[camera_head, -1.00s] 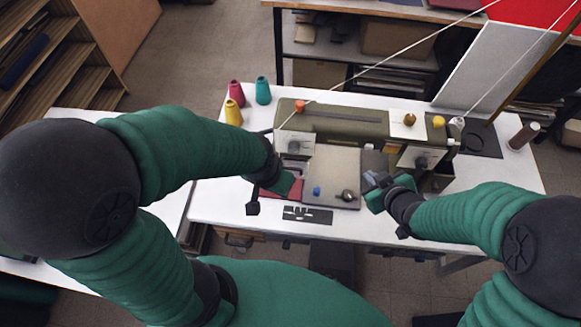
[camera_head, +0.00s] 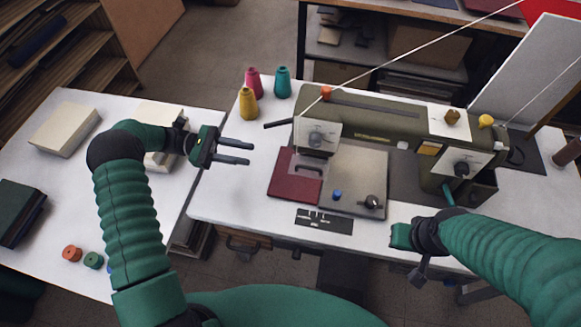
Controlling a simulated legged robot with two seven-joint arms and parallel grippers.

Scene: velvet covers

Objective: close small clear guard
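The olive sewing machine (camera_head: 385,122) stands on the white table. A small see-through piece that looks like the clear guard (camera_head: 308,166) is by the needle area, under the machine's left head; its exact angle is hard to tell. A dark red fabric piece (camera_head: 290,187) lies below it, beside the grey bed plate (camera_head: 352,172). My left gripper (camera_head: 243,152) is open and empty, left of the machine and apart from it, its two fingers pointing right. My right gripper (camera_head: 402,236) is at the table's front edge, below the bed plate; its fingers are hidden or unclear.
Yellow (camera_head: 248,104), pink and teal thread cones stand behind left. A black plate with white marks (camera_head: 324,220) lies in front of the machine. The left table holds a pale box (camera_head: 64,130), a dark book (camera_head: 18,212) and small spools.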

